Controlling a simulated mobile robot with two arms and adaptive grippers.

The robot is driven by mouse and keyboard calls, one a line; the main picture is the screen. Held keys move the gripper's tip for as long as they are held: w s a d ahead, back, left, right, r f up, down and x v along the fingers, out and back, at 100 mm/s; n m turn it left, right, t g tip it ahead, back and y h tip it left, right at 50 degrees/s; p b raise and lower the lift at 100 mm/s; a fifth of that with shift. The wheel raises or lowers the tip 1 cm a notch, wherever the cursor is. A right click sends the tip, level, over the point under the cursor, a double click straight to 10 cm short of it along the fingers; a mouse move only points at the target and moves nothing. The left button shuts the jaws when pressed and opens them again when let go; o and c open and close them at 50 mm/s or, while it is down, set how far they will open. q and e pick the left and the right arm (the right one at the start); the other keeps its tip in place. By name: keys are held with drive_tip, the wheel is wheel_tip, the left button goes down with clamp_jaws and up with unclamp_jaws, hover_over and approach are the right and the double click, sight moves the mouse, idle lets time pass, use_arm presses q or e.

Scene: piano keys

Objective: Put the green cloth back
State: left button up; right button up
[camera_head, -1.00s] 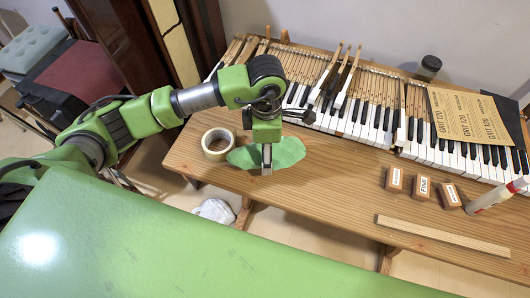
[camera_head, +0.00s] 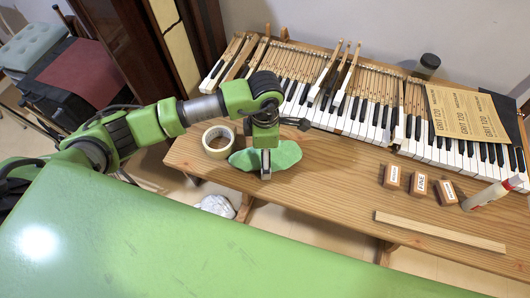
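The green cloth (camera_head: 286,156) lies flat on the wooden bench (camera_head: 330,165), at its left part near the front edge. My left gripper (camera_head: 266,174) points down over the middle of the cloth, with its tip at or just above the cloth. Its fingers look close together and narrow, and I cannot tell whether they hold any cloth. The gripper hides a strip of the cloth. My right gripper is not in view.
A tape roll (camera_head: 218,141) stands just left of the cloth. Piano keys (camera_head: 370,115) run behind. Sanding blocks (camera_head: 419,186), a glue bottle (camera_head: 494,192), a wood strip (camera_head: 440,232) and sandpaper (camera_head: 465,115) lie to the right. A white crumpled thing (camera_head: 217,205) is on the floor.

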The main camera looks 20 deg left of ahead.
use_arm(q)
drive_tip(key=shift+r, duration=0.1)
drive_tip(key=shift+r+p, duration=0.2)
drive_tip(key=shift+p, duration=0.15)
wheel_tip(320, 180, up, 10)
drive_tip(key=b, duration=0.3)
drive_tip(key=shift+r, duration=0.9)
